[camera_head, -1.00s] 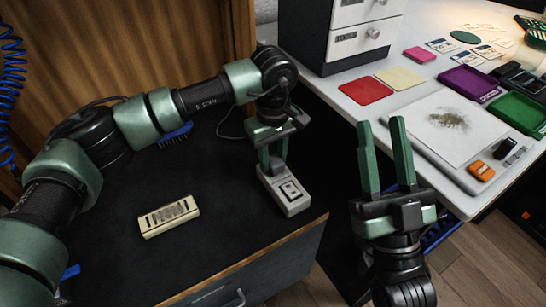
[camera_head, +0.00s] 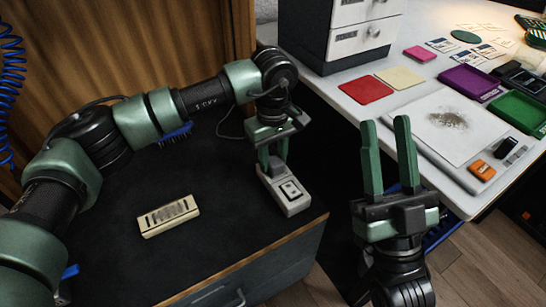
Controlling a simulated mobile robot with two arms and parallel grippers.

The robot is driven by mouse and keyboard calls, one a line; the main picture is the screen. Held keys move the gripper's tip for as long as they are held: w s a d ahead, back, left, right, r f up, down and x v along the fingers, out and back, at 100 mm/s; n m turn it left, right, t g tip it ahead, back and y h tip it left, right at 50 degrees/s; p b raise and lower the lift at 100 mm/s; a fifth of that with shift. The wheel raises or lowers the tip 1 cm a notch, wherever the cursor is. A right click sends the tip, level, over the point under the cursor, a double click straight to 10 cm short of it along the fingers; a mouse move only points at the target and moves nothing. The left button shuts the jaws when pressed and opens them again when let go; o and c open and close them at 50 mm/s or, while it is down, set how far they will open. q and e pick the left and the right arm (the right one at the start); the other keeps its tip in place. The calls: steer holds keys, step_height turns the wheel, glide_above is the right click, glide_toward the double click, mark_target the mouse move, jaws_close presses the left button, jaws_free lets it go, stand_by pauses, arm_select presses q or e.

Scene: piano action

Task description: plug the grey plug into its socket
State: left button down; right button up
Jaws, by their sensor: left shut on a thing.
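A light grey socket block (camera_head: 297,206) with a dark-outlined square face lies on the black cabinet top near its right edge. My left gripper (camera_head: 273,168) points down at the far end of this block. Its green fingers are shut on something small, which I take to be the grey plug. The plug is mostly hidden between the fingers, and I cannot tell whether it is in the socket or just above it. My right gripper (camera_head: 386,121) is open and empty, fingers pointing up, right of the cabinet and in front of the white desk.
A cream slotted block (camera_head: 169,216) lies on the cabinet top (camera_head: 225,255), left of the socket block. The white desk (camera_head: 405,98) at the right holds red, purple and green items. A dark brush (camera_head: 176,134) lies behind my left arm.

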arm_select(q)
steer(key=shift+f, duration=0.1)
arm_select(e)
steer(key=shift+s+r, duration=0.25)
arm_select(q)
steer(key=c, duration=0.9)
jaws_free()
steer(key=shift+c, duration=0.2)
steer(key=shift+r, duration=0.35)
step_height(320, 180, up, 6)
steer(key=shift+r+p, duration=0.2)
steer(key=shift+p, duration=0.8)
steer(key=shift+r, duration=0.3)
arm_select(e)
steer(key=w+f+g+h, duration=0.2)
steer(key=w+f+g, duration=0.3)
steer(key=f, duration=0.2)
steer(key=shift+w+f, duration=0.2)
steer(key=shift+f, duration=0.2)
arm_select(q)
steer(key=shift+s, duration=0.1)
arm_select(e)
steer(key=shift+s+a, duration=0.1)
steer(key=shift+a, duration=0.05)
